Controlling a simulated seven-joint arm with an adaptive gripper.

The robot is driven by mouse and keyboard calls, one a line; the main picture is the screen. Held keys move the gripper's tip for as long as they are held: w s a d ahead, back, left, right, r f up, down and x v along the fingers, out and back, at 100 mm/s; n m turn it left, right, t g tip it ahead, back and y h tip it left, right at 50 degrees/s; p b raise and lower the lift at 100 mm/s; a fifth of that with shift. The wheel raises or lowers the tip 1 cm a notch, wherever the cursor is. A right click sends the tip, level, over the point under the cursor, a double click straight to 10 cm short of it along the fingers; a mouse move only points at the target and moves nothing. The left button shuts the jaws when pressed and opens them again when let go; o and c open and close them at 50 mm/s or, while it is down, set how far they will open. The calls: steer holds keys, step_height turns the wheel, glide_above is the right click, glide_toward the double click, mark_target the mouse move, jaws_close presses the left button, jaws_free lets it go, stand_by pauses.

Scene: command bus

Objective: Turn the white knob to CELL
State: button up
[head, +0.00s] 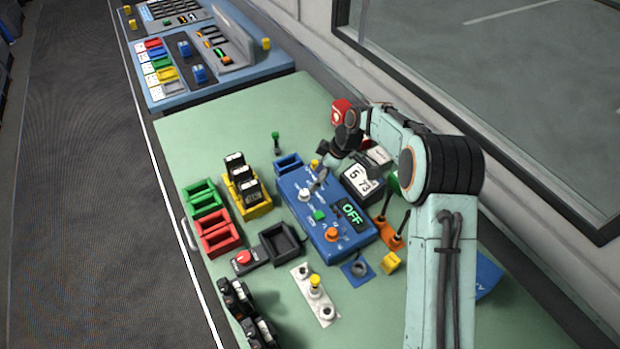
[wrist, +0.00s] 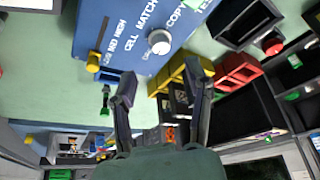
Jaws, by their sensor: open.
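The blue panel (head: 293,188) sits on the green table, and its white knob (head: 305,194) is on its left part. In the wrist view the white knob (wrist: 159,41) is near the top centre, with the words CELL, MATCH and COPY printed around it on the panel (wrist: 118,25). I cannot tell which word the knob points to. My gripper (wrist: 162,88) is open and empty, with its two dark fingers apart and below the knob in the picture. In the head view my gripper (head: 321,180) is beside the knob, apart from it.
A yellow knob (head: 314,164), green button (head: 319,215), orange knob (head: 332,234) and OFF display (head: 352,213) share the panel. A yellow rack (head: 262,208) with black blocks and red bins (head: 218,234) stand left. A number display (head: 362,183) stands close right of my gripper.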

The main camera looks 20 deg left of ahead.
mark_target(305, 192)
steer(key=x, duration=0.6)
steer(key=shift+a+f, duration=0.15)
steer(key=shift+f, duration=0.05)
jaws_close()
